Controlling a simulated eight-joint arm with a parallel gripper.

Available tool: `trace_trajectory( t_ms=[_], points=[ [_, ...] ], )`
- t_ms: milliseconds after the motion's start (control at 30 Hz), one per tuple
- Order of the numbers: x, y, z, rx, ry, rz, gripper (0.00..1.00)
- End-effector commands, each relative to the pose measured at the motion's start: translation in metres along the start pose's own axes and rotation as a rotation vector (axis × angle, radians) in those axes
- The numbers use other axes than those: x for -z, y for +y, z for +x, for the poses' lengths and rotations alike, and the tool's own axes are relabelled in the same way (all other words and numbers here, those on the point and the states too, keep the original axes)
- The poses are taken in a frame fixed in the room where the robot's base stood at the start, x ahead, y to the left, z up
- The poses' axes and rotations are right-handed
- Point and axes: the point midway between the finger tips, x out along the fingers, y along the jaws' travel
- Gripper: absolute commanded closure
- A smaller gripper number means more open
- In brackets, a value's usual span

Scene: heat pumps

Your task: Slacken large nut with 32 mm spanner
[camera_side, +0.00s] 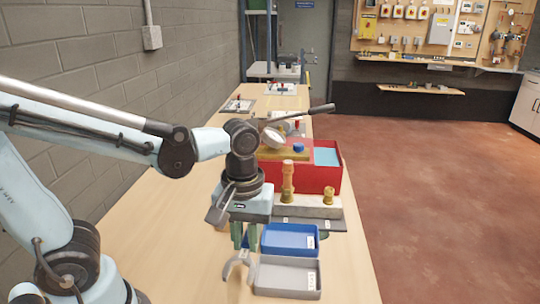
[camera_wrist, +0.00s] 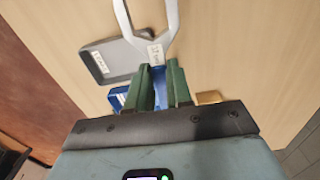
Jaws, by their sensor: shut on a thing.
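My gripper (camera_side: 245,238) points down over the table, left of the blue tray. The spanner's open-ended head (camera_side: 238,266) sticks out toward the near side, left of the grey tray. A brass fitting (camera_side: 288,180) stands upright on a grey block behind the trays, with a shorter brass piece (camera_side: 328,196) to its right. I cannot tell which brass part is the large nut. The spanner is apart from both.
A blue tray (camera_side: 290,251) and a grey tray (camera_side: 287,290) stand in front of the block (camera_side: 306,204). A red box (camera_side: 333,181) stands behind it. Bare tabletop (camera_side: 168,215) lies to the left. The table's right edge drops to the red floor.

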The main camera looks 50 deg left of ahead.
Motion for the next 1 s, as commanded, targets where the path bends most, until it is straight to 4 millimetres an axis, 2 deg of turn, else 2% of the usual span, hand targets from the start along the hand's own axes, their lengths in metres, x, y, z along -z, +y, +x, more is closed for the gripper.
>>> trace_trajectory(
  t_ms=[133, 267, 1000],
  points=[
    [-0.003, 0.005, -0.005, 0.0, 0.0, 0.043, 1.0],
    [0.004, 0.013, -0.01, 0.0, -0.001, 0.174, 1.0],
    [0.081, 0.075, -0.03, -0.007, -0.003, 1.417, 1.0]
  ],
)
